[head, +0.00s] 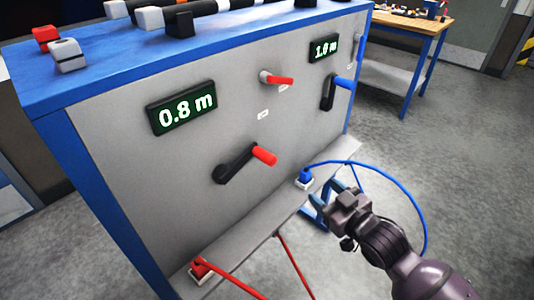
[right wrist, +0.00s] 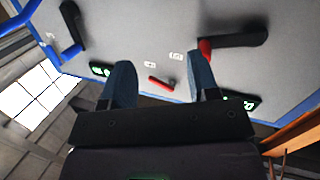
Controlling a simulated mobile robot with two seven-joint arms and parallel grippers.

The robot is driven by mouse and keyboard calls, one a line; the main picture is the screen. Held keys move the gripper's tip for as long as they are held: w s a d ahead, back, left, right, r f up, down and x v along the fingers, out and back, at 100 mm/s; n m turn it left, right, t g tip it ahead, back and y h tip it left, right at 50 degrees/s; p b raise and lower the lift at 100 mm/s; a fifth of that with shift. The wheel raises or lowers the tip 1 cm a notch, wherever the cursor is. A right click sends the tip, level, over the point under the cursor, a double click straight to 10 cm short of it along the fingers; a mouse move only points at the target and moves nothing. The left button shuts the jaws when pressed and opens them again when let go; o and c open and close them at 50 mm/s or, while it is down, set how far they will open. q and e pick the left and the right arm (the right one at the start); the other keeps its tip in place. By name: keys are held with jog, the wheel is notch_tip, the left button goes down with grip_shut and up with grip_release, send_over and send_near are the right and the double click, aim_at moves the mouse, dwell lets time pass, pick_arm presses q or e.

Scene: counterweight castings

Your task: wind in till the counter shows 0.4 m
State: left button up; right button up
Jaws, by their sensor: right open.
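In the head view a counter (head: 182,107) on the grey panel reads 0.8 m. A second counter (head: 323,48) farther right starts with 1; its last digit is hard to read. Below the first counter is a black crank with a red grip (head: 264,156); a crank with a blue grip (head: 343,82) sits below the second. A red lever (head: 279,80) lies between them. My right gripper (head: 326,193) is open and empty, in front of the panel, right of the red-grip crank. In the right wrist view the red grip (right wrist: 205,48) shows beside one fingertip, partly hidden. My left gripper is out of view.
A ledge along the panel's foot holds a blue plug (head: 305,177) and a red plug (head: 199,269), with hoses or cables. The blue line (head: 424,215) loops near my right arm. Small blocks lie on the blue top. A workbench (head: 408,24) stands behind; the floor at right is clear.

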aim_at(274, 162)
jog(key=a+r+g+y, duration=0.2)
jog(key=a+r+y, duration=0.3)
jog(key=a, duration=0.1)
jog(key=shift+m, duration=0.4)
jog(key=x, duration=1)
jog(key=shift+w+a, duration=0.1)
grip_shut()
